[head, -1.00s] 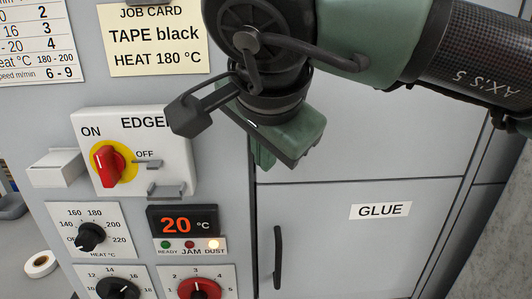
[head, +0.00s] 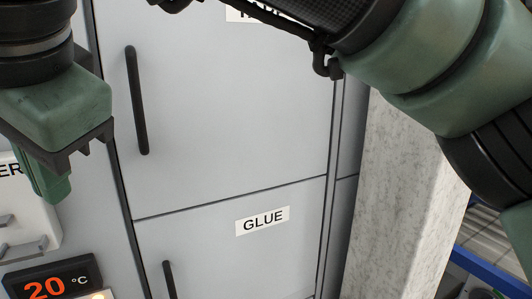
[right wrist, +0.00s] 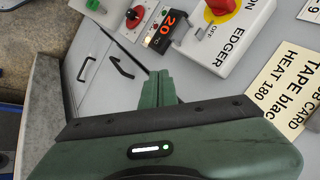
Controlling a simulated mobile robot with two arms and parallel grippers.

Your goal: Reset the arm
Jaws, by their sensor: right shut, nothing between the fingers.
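My right arm (head: 420,50) crosses the top right of the head view. My right gripper (head: 50,190) hangs at the left edge of that view, in front of the grey machine panel and above the temperature display. Its green fingers are together, with nothing between them. The right wrist view shows the same closed fingers (right wrist: 158,88), pointing toward the cabinet front, with the panel apart beyond them. My left gripper is in neither view.
The temperature display (head: 48,287) reads 20 °C. Grey cabinet doors with black handles (head: 137,100) and a GLUE label (head: 262,220) fill the middle. A pale speckled column (head: 400,190) stands at right. The EDGER switch box (right wrist: 228,30) and job card (right wrist: 285,85) show in the wrist view.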

